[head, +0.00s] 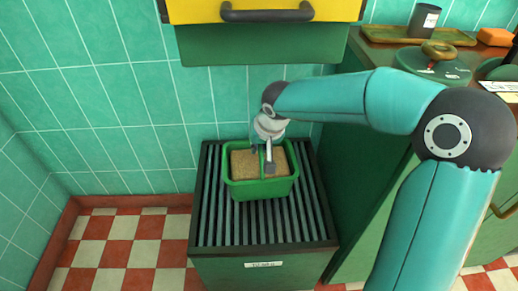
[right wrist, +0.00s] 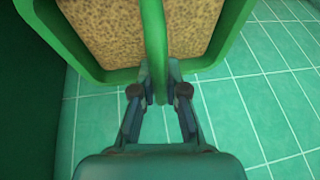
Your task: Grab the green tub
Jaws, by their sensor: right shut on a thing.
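The green tub (head: 262,190) is a rectangular open container filled with tan, grainy stuff, with a green handle across its top. It stands on the slatted top of a dark green stand (head: 222,215) in the head view. My right gripper (head: 268,165) reaches down over the tub's middle. In the right wrist view, my right gripper (right wrist: 158,92) is shut on the green handle (right wrist: 154,45), one finger on each side. The tub's rim and tan filling (right wrist: 120,30) show beyond the fingers. My left gripper is not in view.
A yellow and green unit with a dark handle (head: 267,13) hangs above the stand. At right, a green cabinet's wooden top holds a round green lid (head: 433,65), a dark cup (head: 424,20) on a tray and an orange block (head: 495,37). Checkered floor (head: 130,240) lies left.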

